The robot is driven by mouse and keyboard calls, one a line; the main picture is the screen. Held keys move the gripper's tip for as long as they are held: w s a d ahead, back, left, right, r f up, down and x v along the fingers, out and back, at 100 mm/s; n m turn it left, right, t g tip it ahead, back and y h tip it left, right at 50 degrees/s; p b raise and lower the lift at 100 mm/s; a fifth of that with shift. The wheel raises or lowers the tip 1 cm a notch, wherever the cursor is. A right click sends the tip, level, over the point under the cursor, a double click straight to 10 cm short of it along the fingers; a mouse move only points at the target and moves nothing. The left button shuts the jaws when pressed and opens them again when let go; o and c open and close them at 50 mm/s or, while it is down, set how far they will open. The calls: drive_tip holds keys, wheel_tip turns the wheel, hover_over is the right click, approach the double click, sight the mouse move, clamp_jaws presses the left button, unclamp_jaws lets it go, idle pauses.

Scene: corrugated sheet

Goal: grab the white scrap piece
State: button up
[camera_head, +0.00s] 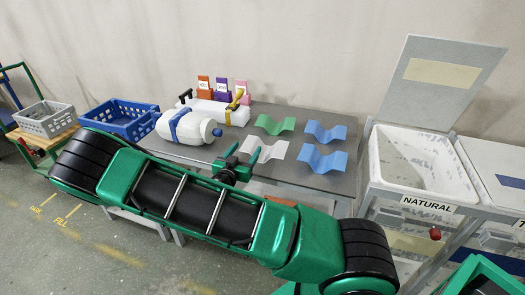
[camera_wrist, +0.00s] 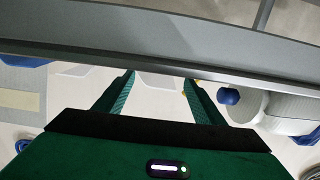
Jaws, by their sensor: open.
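The white scrap piece (camera_head: 268,149) is a wavy corrugated sheet lying on the grey table (camera_head: 305,181), in front of a green wavy sheet (camera_head: 275,125). My gripper (camera_head: 243,154) is open, with its two green fingers at the left end of the white piece. In the head view I cannot tell whether they touch it. In the wrist view, the open fingers (camera_wrist: 158,84) have a pale surface between them, partly cut off by a grey bar. I cannot tell whether it is the white piece.
Two blue wavy sheets (camera_head: 325,132) (camera_head: 323,159) lie to the right. A white bottle (camera_head: 183,127) with a blue cap lies to the left, also in the wrist view (camera_wrist: 267,108). A blue crate (camera_head: 121,119) stands farther left. A white bin marked NATURAL (camera_head: 425,206) stands right of the table.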

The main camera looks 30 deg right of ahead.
sight(250, 143)
drive_tip(key=x, duration=0.4)
drive_tip(key=shift+w+d, duration=0.25)
drive_tip(key=shift+d, duration=0.1)
drive_tip(key=c, duration=1.4)
